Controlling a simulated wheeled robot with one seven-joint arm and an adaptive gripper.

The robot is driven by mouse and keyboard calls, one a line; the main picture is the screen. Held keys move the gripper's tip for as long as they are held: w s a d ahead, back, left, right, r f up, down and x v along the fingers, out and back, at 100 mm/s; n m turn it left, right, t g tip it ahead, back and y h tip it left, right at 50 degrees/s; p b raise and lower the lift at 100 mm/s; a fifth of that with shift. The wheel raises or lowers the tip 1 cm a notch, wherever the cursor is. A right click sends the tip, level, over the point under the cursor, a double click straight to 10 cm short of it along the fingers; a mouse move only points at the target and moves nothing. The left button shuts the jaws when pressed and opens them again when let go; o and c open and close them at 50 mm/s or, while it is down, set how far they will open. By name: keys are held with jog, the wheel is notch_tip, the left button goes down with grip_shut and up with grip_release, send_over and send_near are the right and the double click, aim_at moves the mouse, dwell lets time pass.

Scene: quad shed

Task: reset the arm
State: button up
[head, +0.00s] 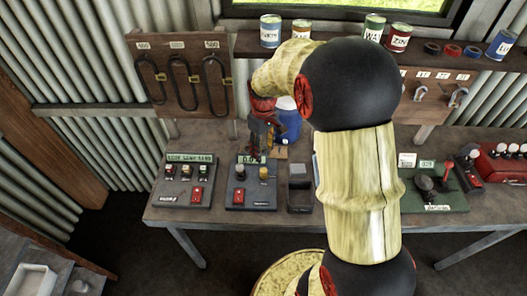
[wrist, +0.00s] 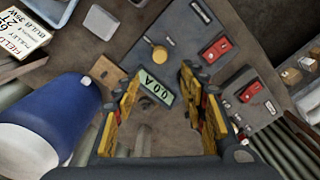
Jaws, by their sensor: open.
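My arm rises through the middle of the head view and bends over to the left. My gripper (head: 262,135) points down above the back of the workbench (head: 225,222), behind a grey control box (head: 250,194). In the wrist view my gripper (wrist: 158,92) is open, with its yellow-lined fingers apart and nothing between them. Beyond the fingers is the same box with its 0.0 A display (wrist: 156,88), a yellow knob (wrist: 160,54) and a red switch (wrist: 217,49). The gripper appears above the bench; contact with anything cannot be seen clearly.
A blue container (head: 289,126) with a white top stands close right of my gripper. Another switch box (head: 187,182) is left, a green lever panel (head: 434,196) right. A hook board (head: 183,75) and a shelf with tins (head: 270,31) are behind.

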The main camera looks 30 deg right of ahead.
dwell(0.5)
jog(key=s+a+r+t+b, duration=0.2)
jog(key=s+a+r+b, duration=0.1)
jog(key=s, duration=0.3)
jog(key=s+a+r+m+t+b, duration=0.1)
jog(key=s+a+r+b, duration=0.2)
jog(key=s+a, duration=0.3)
jog(key=s+a+r+m+t+b, duration=0.1)
jog(key=s+a+r+t+b, duration=0.1)
jog(key=s, duration=0.6)
jog(key=a+r+b, duration=0.1)
jog(key=a+r, duration=0.1)
jog(key=a, duration=0.1)
jog(key=shift+a+r+t, duration=0.2)
jog(key=shift+r+t, duration=0.1)
jog(key=shift+r, duration=0.1)
